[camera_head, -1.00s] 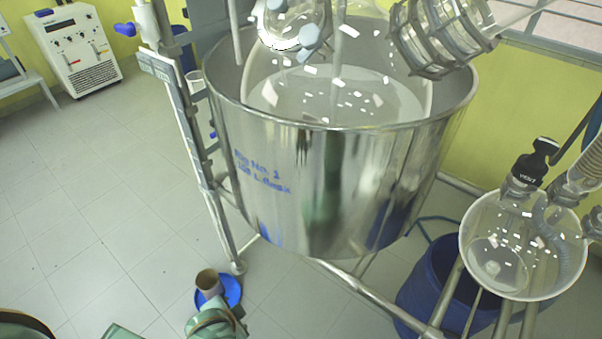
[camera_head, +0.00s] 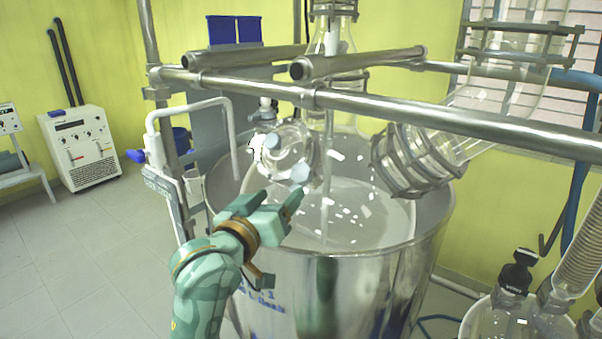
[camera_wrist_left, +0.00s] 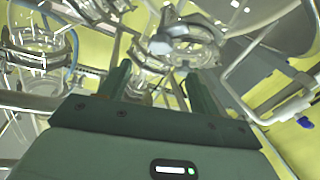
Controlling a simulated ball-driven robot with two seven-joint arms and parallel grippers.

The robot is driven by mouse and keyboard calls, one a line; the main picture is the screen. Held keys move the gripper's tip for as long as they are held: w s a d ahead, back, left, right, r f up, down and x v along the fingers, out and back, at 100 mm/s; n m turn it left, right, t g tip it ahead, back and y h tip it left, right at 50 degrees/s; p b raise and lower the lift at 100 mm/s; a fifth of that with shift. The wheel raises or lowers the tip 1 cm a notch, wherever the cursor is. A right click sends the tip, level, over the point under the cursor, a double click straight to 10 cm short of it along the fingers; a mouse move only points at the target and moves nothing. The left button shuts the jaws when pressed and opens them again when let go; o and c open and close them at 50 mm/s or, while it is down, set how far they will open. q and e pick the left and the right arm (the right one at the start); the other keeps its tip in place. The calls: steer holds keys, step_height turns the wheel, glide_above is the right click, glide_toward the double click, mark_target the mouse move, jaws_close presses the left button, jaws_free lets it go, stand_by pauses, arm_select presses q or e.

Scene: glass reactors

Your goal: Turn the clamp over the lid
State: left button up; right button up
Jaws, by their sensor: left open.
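A round glass lid (camera_head: 285,148) sits on the port at the top of the reactor, above the steel vessel's rim. A ring-shaped grey clamp (camera_wrist_left: 182,42) around a glass port also shows in the left wrist view, ahead of the fingers. My left gripper (camera_head: 268,202) is open and empty, below and left of the lid, apart from it. It also shows in the left wrist view (camera_wrist_left: 160,82). Whether the clamp lies over the lid is hard to tell. My right gripper is out of view.
The steel vessel (camera_head: 330,285) stands under the glass reactor. A steel bar (camera_head: 400,105) crosses above the lid. A wide glass tube with a clamped flange (camera_head: 415,160) is to the right. A white bent pipe (camera_head: 190,108) is to the left.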

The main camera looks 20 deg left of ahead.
mark_target(299, 175)
arm_select(q)
steer(key=w, duration=0.4)
steer(key=w+d, duration=0.1)
steer(key=w, duration=0.6)
steer(key=shift+w+d+p, duration=0.2)
steer(key=shift+w+p, duration=0.1)
steer(key=shift+w, duration=0.1)
steer(key=shift+s, duration=0.1)
steer(key=c, duration=1)
